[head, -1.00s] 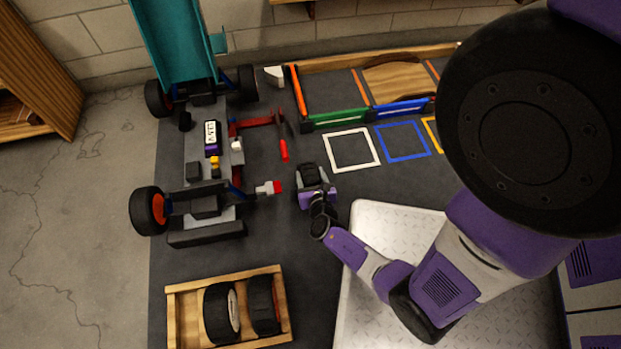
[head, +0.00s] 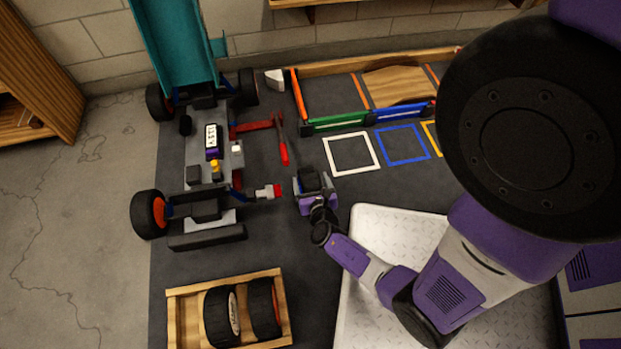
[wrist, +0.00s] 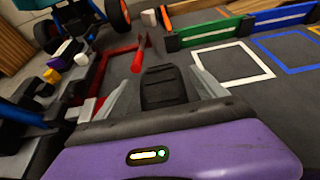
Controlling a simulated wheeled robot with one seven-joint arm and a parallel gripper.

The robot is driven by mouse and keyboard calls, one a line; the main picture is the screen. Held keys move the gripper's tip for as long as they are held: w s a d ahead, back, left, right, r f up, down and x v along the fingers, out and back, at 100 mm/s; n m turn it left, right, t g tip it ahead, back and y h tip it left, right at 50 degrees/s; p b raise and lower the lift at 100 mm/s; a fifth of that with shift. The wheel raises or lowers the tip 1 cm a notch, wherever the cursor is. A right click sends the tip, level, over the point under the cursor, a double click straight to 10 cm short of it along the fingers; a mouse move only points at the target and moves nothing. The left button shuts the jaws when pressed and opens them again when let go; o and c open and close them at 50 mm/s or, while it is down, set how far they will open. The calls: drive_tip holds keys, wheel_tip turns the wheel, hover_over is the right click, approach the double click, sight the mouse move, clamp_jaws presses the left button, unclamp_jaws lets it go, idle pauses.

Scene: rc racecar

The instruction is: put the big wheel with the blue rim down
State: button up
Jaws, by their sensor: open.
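A black, treaded wheel (wrist: 163,88) stands between the two fingers of my gripper (wrist: 165,92) in the wrist view. In the head view the wheel (head: 309,178) shows as a small dark shape at my gripper (head: 313,184). Only its tread shows; its rim is hidden, so I cannot tell the rim colour. My gripper is open, with a finger on each side of the wheel and narrow gaps beside the tread. The wheel appears to rest on the dark mat (head: 270,235), left of the white outlined square (head: 331,155).
The car chassis (head: 200,180) stands to the left, with a red-tipped part (head: 277,191) close to my gripper. A red-handled tool (head: 284,153) lies behind. A wooden crate (head: 175,305) with two wheels is in front. A metal plate (head: 370,225) lies right.

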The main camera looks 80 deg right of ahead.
drive_tip(key=s+a+r+m+t+y+p, duration=0.1)
drive_tip(key=s+a+r+m+y, duration=0.15)
drive_tip(key=a, duration=0.55)
drive_tip(key=s+a+r+m+t+y+p, duration=0.1)
drive_tip(key=s+a+r+m+y+p, duration=0.2)
drive_tip(key=a, duration=0.4)
drive_tip(key=s+a+r+m+t+y, duration=0.15)
drive_tip(key=a+r+m, duration=0.25)
drive_tip(key=a, duration=0.4)
drive_tip(key=a+r+m+t+y, duration=0.1)
drive_tip(key=r+m, duration=0.3)
drive_tip(key=r, duration=0.6)
drive_tip(key=w+a+r+m+t+y, duration=0.1)
drive_tip(key=a+r+m+t+y, duration=0.1)
drive_tip(key=r, duration=0.9)
drive_tip(key=w+a+r+m+t+y, duration=0.1)
drive_tip(key=a+r+m, duration=0.4)
drive_tip(key=r, duration=0.6)
drive_tip(key=shift+m+t+y, duration=0.7)
drive_tip(key=shift+m+t, duration=0.25)
drive_tip(key=shift+t, duration=0.3)
